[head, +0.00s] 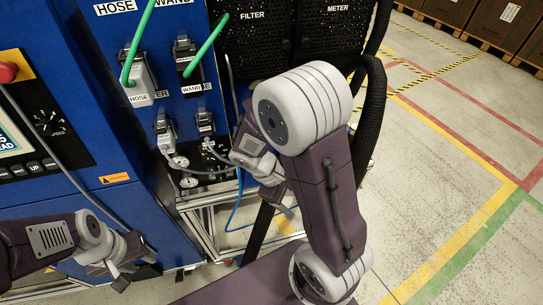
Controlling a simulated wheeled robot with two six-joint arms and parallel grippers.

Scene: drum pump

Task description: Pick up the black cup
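I cannot make out a separate black cup for certain. A black holder (187,57) with a WAND label is on the blue panel, and a green hose enters it. My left gripper (134,274) is at the lower left, low in front of the blue cabinet and well below that holder. Its fingers are small and dark, so I cannot tell whether they are open. My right gripper (283,204) is partly hidden behind my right arm, by the metal frame, and its fingers are unclear. I see nothing held in either gripper.
A grey holder (138,80) labelled HOSE sits left of the black one. Below are two cabled connectors and gauges (189,181). A red button (7,72) is at far left. A thick black hose (369,120) hangs behind my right arm. The floor (440,180) at right is clear.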

